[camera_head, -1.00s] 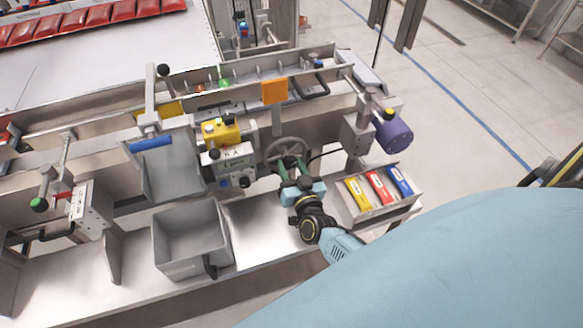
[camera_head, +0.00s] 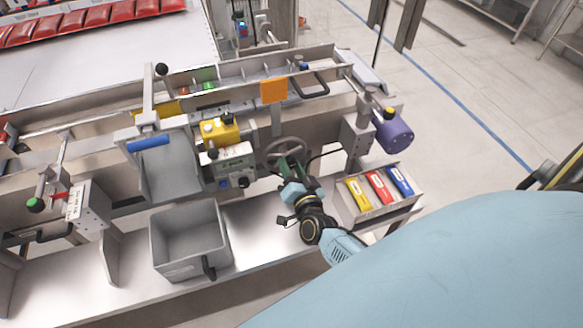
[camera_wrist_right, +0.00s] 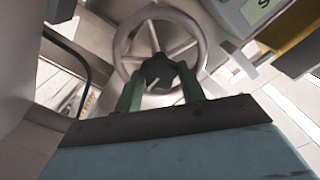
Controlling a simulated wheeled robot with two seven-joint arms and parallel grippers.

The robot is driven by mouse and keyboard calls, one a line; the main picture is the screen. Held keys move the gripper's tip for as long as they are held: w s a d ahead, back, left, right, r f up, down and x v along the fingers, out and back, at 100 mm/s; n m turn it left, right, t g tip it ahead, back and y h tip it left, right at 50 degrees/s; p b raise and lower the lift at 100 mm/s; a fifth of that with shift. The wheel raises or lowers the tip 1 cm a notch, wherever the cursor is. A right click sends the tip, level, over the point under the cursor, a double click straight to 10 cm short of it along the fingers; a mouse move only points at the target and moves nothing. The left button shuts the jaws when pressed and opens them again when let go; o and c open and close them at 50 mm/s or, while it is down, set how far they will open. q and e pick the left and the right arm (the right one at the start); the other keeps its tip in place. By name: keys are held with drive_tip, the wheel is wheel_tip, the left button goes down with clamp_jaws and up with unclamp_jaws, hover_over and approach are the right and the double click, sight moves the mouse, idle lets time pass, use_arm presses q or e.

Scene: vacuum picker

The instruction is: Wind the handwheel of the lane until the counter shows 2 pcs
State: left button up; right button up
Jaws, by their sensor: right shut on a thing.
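The grey spoked handwheel (camera_head: 287,150) is on the front of the lane, right of the counter box. My right gripper (camera_head: 289,166) reaches it from below. In the right wrist view the handwheel (camera_wrist_right: 160,45) fills the top middle, and the green fingers of my right gripper (camera_wrist_right: 160,82) are shut on its dark hub knob (camera_wrist_right: 158,70). The white counter box (camera_head: 232,160) has a small greenish display, too small to read. My left gripper is not in view.
A grey bin (camera_head: 190,240) stands on the bench to the left. A tray (camera_head: 387,209) of yellow, red and blue packets is just right of my right arm. A purple cylinder (camera_head: 394,136) juts out above it. An orange plate (camera_head: 274,90) stands above the handwheel.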

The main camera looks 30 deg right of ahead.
drive_tip(key=o, duration=1)
drive_tip(key=shift+c, duration=0.2)
drive_tip(key=shift+s, duration=0.1)
drive_tip(key=v, duration=1.3)
drive_tip(key=shift+p, duration=0.35)
drive_tip(key=shift+s, duration=0.1)
